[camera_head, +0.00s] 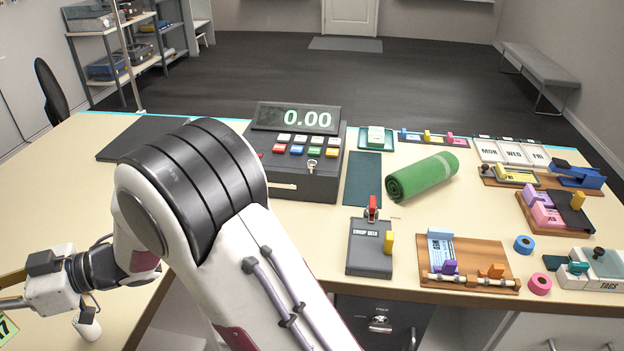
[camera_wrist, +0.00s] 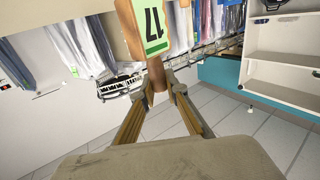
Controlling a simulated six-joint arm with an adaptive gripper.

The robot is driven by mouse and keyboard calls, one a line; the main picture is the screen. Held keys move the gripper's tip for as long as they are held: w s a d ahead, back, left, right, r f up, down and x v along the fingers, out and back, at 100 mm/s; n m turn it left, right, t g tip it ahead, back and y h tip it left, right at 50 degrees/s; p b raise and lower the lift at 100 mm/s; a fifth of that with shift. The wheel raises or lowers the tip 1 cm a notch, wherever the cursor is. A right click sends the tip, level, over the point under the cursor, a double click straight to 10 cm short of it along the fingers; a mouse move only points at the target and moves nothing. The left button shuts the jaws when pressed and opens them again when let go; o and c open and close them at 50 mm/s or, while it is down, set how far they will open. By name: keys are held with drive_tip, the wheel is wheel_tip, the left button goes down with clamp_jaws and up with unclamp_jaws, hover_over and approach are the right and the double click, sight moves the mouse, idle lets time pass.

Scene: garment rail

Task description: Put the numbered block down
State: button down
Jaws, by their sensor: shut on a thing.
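The numbered block (camera_wrist: 148,28) is wooden, with a green label that reads 17 and appears upside down in the wrist view. A brown stem (camera_wrist: 156,76) joins its end and sits between the fingertips of my gripper (camera_wrist: 158,88). My gripper is shut on this stem and holds the block out in front of the wrist. In the head view, the block's green label (camera_head: 8,328) shows at the lower left edge, cut off by the frame. The fingertips cannot be made out clearly there.
Behind the block in the wrist view hang garments (camera_wrist: 205,22) on a rail, with a white open cabinet (camera_wrist: 285,60) at right. The counter (camera_head: 50,185) is bare at left. A register (camera_head: 297,165), a green roll (camera_head: 422,177) and several small trays crowd its middle and right.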

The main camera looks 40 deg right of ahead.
drive_tip(key=w+d+r+m+t+h, duration=0.3)
drive_tip(key=w+d+t, duration=0.1)
drive_tip(key=w+d, duration=0.4)
drive_tip(key=w+d+r+m+t+h, duration=0.25)
drive_tip(key=w+d+m+t, duration=0.2)
drive_tip(key=d, duration=0.55)
drive_tip(key=w+d+r+m+t+h, duration=0.25)
drive_tip(key=d+h, duration=0.25)
drive_tip(key=d, duration=0.5)
drive_tip(key=w+d+r+m+t+h, duration=0.1)
drive_tip(key=w+d+m+t+h, duration=0.2)
drive_tip(key=d, duration=0.7)
drive_tip(key=s+d+f+m+g+h, duration=0.15)
drive_tip(key=d+m+h, duration=0.35)
drive_tip(key=d, duration=0.5)
drive_tip(key=s+d+m+g+h, duration=0.1)
drive_tip(key=s+d+m+h, duration=0.2)
drive_tip(key=d+h, duration=0.55)
drive_tip(key=s+d+f+m+g+h, duration=0.3)
drive_tip(key=s+d+m+g, duration=0.1)
drive_tip(key=s+d, duration=0.2)
drive_tip(key=s+d+f+m+g+h, duration=0.3)
drive_tip(key=s+d+f+g+h, duration=0.1)
drive_tip(key=s+d, duration=0.3)
drive_tip(key=shift+s+f+m+g, duration=0.15)
drive_tip(key=shift+s+m+g, duration=0.25)
drive_tip(key=shift+s+g, duration=0.15)
drive_tip(key=shift+w+f, duration=0.1)
drive_tip(key=shift+f, duration=0.05)
drive_tip(key=shift+f, duration=2.75)
